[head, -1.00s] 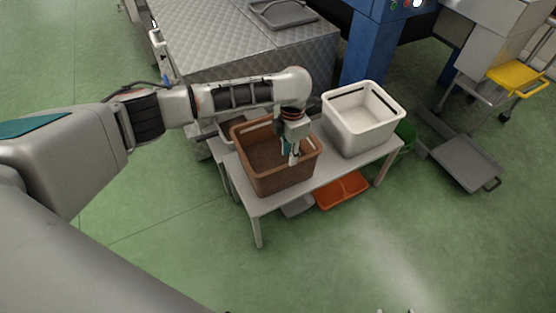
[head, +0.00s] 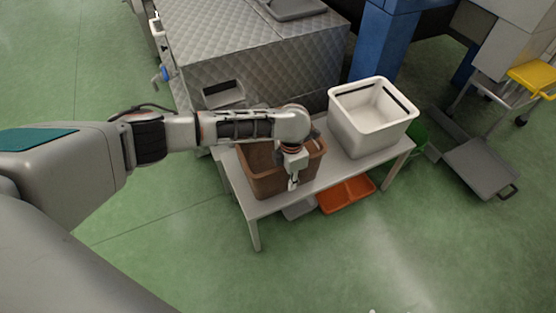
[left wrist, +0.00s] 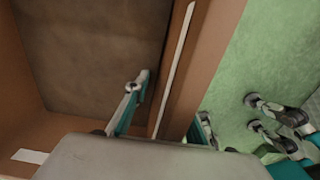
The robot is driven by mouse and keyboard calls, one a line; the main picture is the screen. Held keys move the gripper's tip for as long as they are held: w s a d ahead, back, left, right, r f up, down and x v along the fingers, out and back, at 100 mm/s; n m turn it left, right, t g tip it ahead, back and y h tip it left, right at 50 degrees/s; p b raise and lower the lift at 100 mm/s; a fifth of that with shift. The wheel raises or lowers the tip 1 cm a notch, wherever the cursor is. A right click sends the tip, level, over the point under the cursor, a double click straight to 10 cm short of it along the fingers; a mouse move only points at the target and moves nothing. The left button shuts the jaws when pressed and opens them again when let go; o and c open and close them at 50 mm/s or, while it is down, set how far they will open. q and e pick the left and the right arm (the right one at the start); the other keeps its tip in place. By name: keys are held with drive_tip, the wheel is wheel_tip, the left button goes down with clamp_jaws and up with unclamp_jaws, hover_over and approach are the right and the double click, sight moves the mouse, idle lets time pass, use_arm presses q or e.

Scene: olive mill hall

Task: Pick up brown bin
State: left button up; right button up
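The brown bin (head: 262,179) stands upright on a low light table, left of a white bin. My left gripper (head: 293,182) reaches down at the bin's near right wall. In the left wrist view its fingers (left wrist: 172,105) straddle the brown wall (left wrist: 186,82): one finger is inside the bin, the other outside over the green floor. They look apart, with the wall between them. The bin looks empty where its floor (left wrist: 95,50) shows; my arm hides part of its rim. At the right of the left wrist view my right gripper (left wrist: 256,112) shows two separated fingertips.
The white bin (head: 372,130) stands beside the brown bin on the table (head: 325,180). An orange tray (head: 346,194) lies beneath. A quilted metal machine (head: 255,65) stands behind, and a grey platform cart (head: 480,166) is at right. The floor in front is clear.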

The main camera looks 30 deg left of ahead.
drive_tip(key=shift+w+a+r, duration=0.15)
drive_tip(key=shift+r, duration=0.05)
